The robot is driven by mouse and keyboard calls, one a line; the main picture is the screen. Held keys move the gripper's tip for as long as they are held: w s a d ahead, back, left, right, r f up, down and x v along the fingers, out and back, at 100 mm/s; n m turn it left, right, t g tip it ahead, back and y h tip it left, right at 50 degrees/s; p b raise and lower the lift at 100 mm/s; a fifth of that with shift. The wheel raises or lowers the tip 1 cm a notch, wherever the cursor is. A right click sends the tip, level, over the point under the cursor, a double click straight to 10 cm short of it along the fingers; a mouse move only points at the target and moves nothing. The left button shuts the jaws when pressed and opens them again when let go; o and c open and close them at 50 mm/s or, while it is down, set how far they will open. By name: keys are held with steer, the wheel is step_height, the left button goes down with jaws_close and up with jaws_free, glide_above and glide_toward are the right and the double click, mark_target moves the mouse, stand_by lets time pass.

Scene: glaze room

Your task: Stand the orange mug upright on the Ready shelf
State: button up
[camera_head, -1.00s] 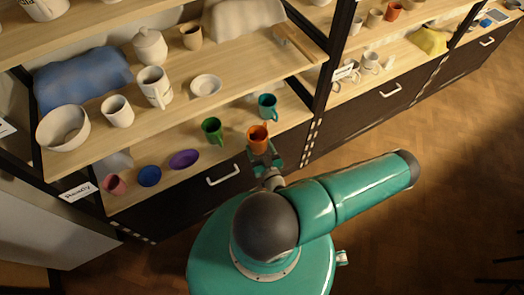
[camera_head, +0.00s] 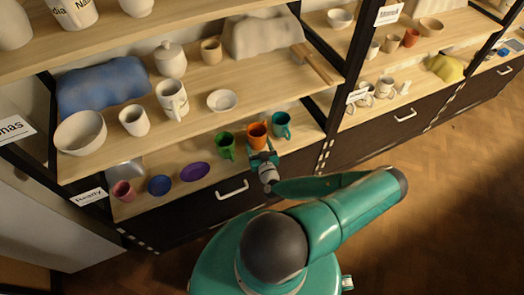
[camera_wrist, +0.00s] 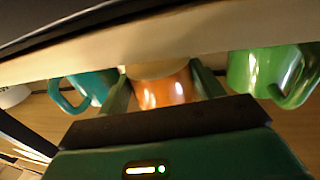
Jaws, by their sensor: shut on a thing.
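The orange mug (camera_head: 257,136) looks upright, in line with the other mugs over the lowest shelf, the one labelled Ready (camera_head: 221,174). My gripper (camera_head: 262,155) comes from the front and is shut on the mug. In the wrist view the orange mug (camera_wrist: 165,92) sits between the two green fingers of my gripper (camera_wrist: 162,88). The fingers hide the mug's lower part in the head view. I cannot tell whether its base touches the shelf.
A green mug (camera_head: 226,146) stands close left and a teal mug (camera_head: 281,125) close right. The shelf above (camera_head: 250,92) overhangs, carrying pale pottery.

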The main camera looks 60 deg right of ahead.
mark_target(254, 135)
steer(key=x, duration=0.3)
steer(key=shift+w+a, duration=0.15)
steer(key=shift+a, duration=0.05)
steer(key=shift+w+f, duration=0.15)
steer(key=shift+f, duration=0.85)
steer(key=shift+f, duration=0.8)
steer(key=o, duration=1.2)
steer(key=shift+a+f, duration=0.1)
steer(key=v, duration=0.9)
steer(key=r+v, duration=0.1)
steer(key=v, duration=0.3)
steer(key=shift+s+a, duration=0.2)
steer(key=shift+s, duration=0.1)
steer(key=shift+s, duration=0.1)
